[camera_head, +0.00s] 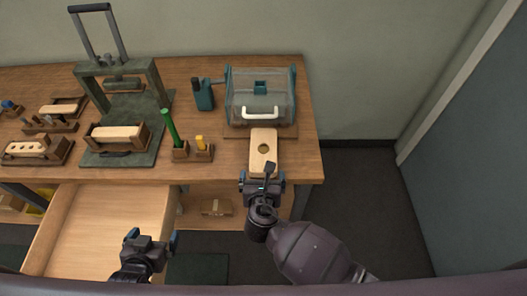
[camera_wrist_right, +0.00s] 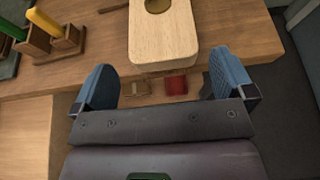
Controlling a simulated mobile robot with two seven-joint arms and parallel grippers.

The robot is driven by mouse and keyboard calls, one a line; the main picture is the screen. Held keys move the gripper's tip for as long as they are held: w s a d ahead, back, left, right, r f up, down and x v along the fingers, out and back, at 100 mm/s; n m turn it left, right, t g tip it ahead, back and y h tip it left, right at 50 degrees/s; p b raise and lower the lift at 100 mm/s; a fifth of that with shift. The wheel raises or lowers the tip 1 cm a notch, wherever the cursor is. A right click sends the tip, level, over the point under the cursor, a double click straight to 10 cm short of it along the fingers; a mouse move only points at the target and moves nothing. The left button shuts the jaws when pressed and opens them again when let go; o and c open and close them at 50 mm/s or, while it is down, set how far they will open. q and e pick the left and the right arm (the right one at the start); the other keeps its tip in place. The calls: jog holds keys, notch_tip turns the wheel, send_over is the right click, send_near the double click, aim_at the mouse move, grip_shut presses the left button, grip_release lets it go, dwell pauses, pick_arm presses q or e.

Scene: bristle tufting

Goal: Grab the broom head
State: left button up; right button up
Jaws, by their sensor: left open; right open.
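A pale wooden block with one round hole (camera_head: 263,146), which looks like the broom head, lies at the table's front right, in front of the clear-walled box. It also shows at the top of the right wrist view (camera_wrist_right: 163,40). My right gripper (camera_head: 262,180) is open at the block's near end. In the right wrist view its blue fingers (camera_wrist_right: 162,78) are spread wider than the block, with the block's near end just beyond them. They do not visibly touch it. My left gripper (camera_head: 153,238) is open and empty over the front of the open drawer.
A clear-walled box with a white handle (camera_head: 262,112) stands behind the block. A green press (camera_head: 117,75) with a wooden block (camera_head: 117,133) stands left. Green (camera_head: 169,127) and yellow (camera_head: 200,142) sticks stand in holders. The wooden drawer (camera_head: 100,215) is open. Floor is clear at right.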

aim_at(263, 159)
jog(key=shift+x, duration=3.6)
jog(key=shift+d+r, duration=0.1)
jog(key=shift+r, duration=0.1)
jog(key=c, duration=0.8)
